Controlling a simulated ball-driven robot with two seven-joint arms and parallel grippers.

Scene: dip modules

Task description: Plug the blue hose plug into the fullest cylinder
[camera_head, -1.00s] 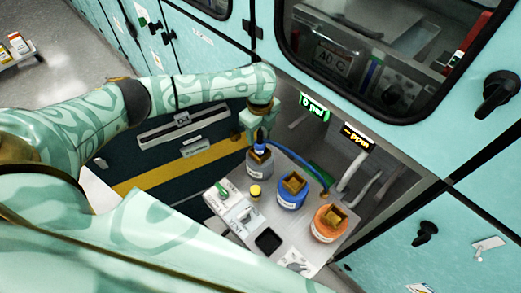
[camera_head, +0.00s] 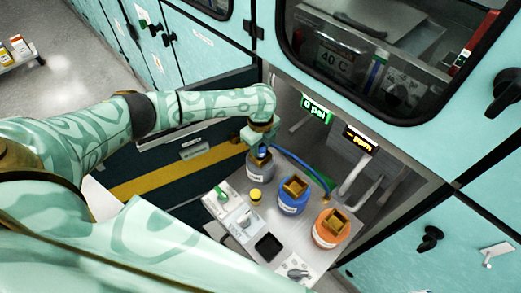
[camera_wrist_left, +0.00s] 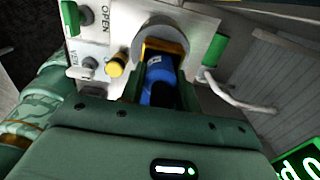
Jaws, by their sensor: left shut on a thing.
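My left gripper (camera_head: 262,146) is shut on the blue hose plug (camera_head: 263,153), right at the top of the grey cylinder (camera_head: 259,168). In the left wrist view the blue plug (camera_wrist_left: 160,80) sits between the fingers, lined up with the brassy socket on the grey cylinder (camera_wrist_left: 160,30). I cannot tell how deep the plug sits. A blue hose (camera_head: 302,163) arcs from it to the right. The blue cylinder (camera_head: 293,199) and the orange cylinder (camera_head: 330,231) stand to the right with open square brassy tops. My right gripper is out of view.
The cylinders stand on a light panel (camera_head: 232,215) with a green switch (camera_head: 221,193), a yellow knob (camera_head: 256,195) and a dark square (camera_head: 268,246). Behind are a green "0 psi" display (camera_head: 316,108), an orange display (camera_head: 358,138) and pale pipes (camera_head: 354,176).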

